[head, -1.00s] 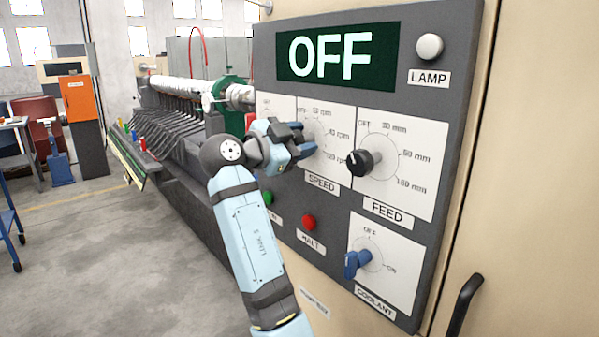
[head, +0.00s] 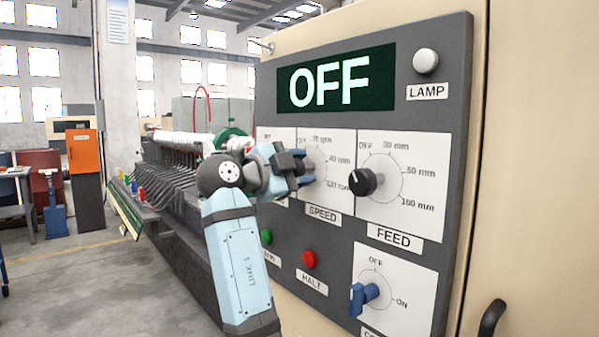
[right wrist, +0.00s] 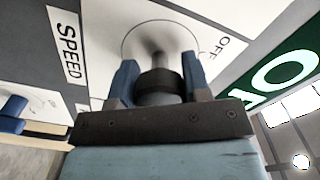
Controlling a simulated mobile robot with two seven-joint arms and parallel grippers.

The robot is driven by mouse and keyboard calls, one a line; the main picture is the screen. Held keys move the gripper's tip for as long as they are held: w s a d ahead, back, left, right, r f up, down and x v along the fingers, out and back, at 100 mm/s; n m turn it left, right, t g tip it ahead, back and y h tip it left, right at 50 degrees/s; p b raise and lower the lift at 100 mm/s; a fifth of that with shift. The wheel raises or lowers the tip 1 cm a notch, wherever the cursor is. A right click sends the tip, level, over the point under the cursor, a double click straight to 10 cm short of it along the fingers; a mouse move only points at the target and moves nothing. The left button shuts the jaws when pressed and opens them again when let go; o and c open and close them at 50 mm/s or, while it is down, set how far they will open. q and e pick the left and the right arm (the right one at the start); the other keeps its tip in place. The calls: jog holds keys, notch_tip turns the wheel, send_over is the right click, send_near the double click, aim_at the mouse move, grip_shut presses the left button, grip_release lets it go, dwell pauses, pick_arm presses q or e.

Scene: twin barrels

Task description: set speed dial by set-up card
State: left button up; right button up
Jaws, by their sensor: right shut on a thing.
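The speed dial's white face (head: 322,190) is on the grey control panel above its SPEED label, with marks for OFF and several rpm values. My right gripper (head: 302,168) is at this dial and hides its knob in the head view. In the right wrist view, the dark knob (right wrist: 158,84) sits between the two blue fingers (right wrist: 158,72), which are shut on it. The knob's pointer direction cannot be told. The display (head: 335,78) reads OFF. A white sheet with small unreadable print (head: 118,20) hangs on a pillar; I cannot tell whether it is the set-up card.
The feed dial (head: 364,182) is close to the right of my gripper. The coolant switch (head: 362,297), red HALT button (head: 309,259), green button (head: 266,236) and lamp button (head: 426,61) share the panel. A door handle (head: 491,321) is at lower right.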

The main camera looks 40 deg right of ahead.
jog(key=o, duration=0.9)
jog(key=a, duration=0.9)
jog(key=s+a, duration=0.1)
jog(key=a, duration=0.3)
jog(key=shift+a, duration=0.35)
